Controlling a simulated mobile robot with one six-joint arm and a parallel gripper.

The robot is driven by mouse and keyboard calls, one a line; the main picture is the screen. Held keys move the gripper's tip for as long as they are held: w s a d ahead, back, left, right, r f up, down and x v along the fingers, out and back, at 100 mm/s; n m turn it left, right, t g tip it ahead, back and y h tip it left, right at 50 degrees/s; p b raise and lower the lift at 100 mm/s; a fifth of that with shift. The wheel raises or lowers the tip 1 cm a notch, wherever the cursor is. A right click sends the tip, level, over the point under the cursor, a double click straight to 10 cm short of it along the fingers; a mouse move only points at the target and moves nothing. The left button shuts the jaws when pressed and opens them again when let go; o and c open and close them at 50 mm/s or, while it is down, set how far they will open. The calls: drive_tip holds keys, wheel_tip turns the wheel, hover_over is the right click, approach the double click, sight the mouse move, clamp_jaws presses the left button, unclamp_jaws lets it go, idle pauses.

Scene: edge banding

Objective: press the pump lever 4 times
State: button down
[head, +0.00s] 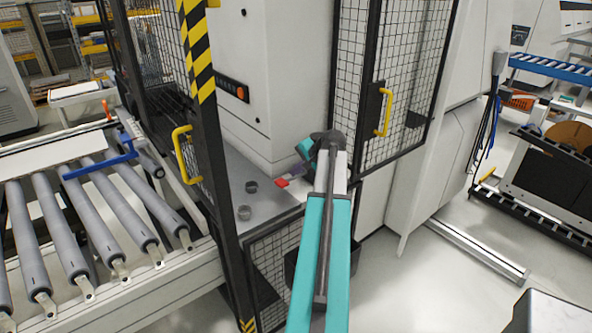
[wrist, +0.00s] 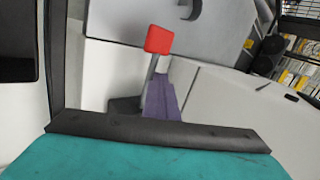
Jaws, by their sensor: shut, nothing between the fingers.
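The pump lever (wrist: 158,41) has a red square knob on a thin grey shaft, rising from a dark base (wrist: 125,105) in the wrist view. Its red knob (head: 282,183) also shows in the head view, low on the grey ledge inside the machine opening. In the head view my gripper (head: 304,151) is partly hidden behind my arm, close to the lever.
Two small grey rings (head: 251,187) sit on the ledge. A striped post (head: 197,50) and mesh doors (head: 405,70) with yellow handles frame the opening. A roller conveyor (head: 80,225) stands at left.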

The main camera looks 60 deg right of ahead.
idle(0.4)
drive_tip(key=shift+s+d+r+p, duration=0.1)
drive_tip(key=shift+d+r+p, duration=0.25)
drive_tip(key=shift+r, duration=0.35)
drive_tip(key=shift+s+d+r+p, duration=0.15)
drive_tip(key=shift+d+r+p, duration=0.25)
drive_tip(key=shift+r, duration=0.25)
drive_tip(key=shift+s+d+r+p, duration=0.1)
drive_tip(key=shift+d+r+p, duration=0.25)
drive_tip(key=shift+r, duration=0.35)
drive_tip(key=r, duration=0.1)
drive_tip(key=d+r+p, duration=0.1)
drive_tip(key=r, duration=0.1)
drive_tip(key=d+r+p, duration=0.1)
drive_tip(key=shift+s+d+r, duration=0.15)
drive_tip(key=shift+s+r, duration=0.05)
drive_tip(key=shift+s, duration=0.2)
idle(2.3)
